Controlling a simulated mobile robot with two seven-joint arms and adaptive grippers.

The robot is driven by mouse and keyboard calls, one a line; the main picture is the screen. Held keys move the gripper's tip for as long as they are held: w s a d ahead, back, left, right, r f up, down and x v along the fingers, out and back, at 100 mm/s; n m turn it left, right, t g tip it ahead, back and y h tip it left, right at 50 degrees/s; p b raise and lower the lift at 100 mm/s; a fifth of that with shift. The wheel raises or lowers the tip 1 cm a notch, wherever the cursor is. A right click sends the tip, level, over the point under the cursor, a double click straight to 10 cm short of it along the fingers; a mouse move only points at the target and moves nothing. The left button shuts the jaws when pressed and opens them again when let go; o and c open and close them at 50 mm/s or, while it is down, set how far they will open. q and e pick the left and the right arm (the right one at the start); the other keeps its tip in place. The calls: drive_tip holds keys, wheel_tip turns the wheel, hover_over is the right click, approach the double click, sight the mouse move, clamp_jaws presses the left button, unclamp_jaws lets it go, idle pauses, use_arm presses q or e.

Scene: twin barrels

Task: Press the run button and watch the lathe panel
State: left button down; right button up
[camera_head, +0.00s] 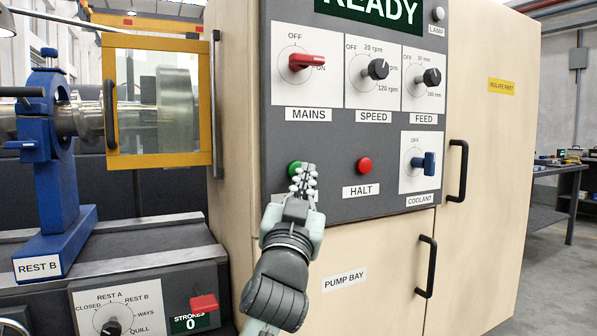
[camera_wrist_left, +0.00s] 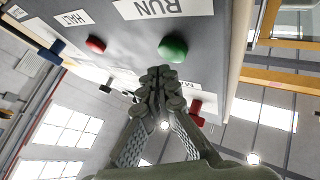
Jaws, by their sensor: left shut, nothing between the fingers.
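The lathe panel (camera_head: 335,195) is dark grey, and its screen (camera_head: 372,12) reads READY. The green run button (camera_head: 294,167) is partly hidden behind my left gripper (camera_head: 304,178), which is shut and empty. In the left wrist view the green button (camera_wrist_left: 173,48) shows whole beside the RUN label (camera_wrist_left: 160,8), just beyond the shut fingertips (camera_wrist_left: 158,74). I cannot tell whether they touch it. The lamp (camera_head: 437,14) at the panel's upper right looks grey. My right gripper is not in view.
The red halt button (camera_head: 364,165) is right of the run button. Above are the red MAINS knob (camera_head: 306,62) and black SPEED (camera_head: 378,69) and FEED (camera_head: 431,77) knobs. The blue COOLANT handle (camera_head: 426,163) and black door handles (camera_head: 457,170) stick out on the right.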

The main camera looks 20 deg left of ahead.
use_arm(q)
drive_tip(key=shift+w+a, duration=0.1)
drive_tip(key=shift+w, duration=0.05)
drive_tip(key=shift+w+a, duration=0.15)
drive_tip(key=shift+a, duration=0.05)
idle(0.3)
